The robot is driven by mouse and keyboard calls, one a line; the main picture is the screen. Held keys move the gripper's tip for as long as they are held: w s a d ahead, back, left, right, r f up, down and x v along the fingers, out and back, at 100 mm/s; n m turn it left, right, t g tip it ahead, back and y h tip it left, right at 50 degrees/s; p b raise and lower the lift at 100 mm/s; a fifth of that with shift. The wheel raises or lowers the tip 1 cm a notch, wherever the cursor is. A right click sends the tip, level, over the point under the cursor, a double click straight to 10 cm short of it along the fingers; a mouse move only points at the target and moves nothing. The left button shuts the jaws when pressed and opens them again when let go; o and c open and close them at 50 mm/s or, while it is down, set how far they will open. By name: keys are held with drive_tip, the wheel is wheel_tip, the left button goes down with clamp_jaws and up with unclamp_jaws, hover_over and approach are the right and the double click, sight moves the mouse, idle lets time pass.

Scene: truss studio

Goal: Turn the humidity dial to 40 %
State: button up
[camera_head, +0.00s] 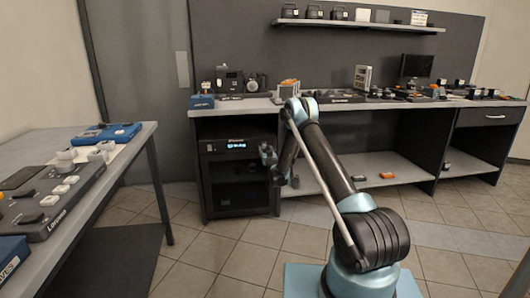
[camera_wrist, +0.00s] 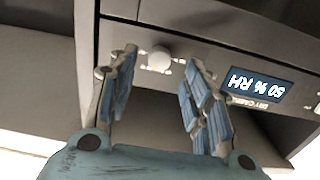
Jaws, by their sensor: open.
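The cabinet's lit display (camera_wrist: 258,86) appears upside down in the wrist view and reads 50 % RH. My gripper (camera_wrist: 160,72) is open and empty, one finger to each side of the dial. The fingers look apart from the dial; how far short of it they are is hard to tell. In the head view my gripper (camera_head: 272,165) is at the cabinet's right front edge, and I cannot make out the dial there.
The cabinet stands under a long bench (camera_head: 345,101) with several devices on it. A table (camera_head: 62,240) with control boxes is at the left. Tiled floor (camera_head: 215,262) is free between them. A low shelf (camera_head: 400,176) lies to the right.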

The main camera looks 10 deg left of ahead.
sight(264, 147)
drive_tip(key=shift+x, duration=2.4)
drive_tip(key=shift+c, duration=0.5)
drive_tip(key=c, duration=1)
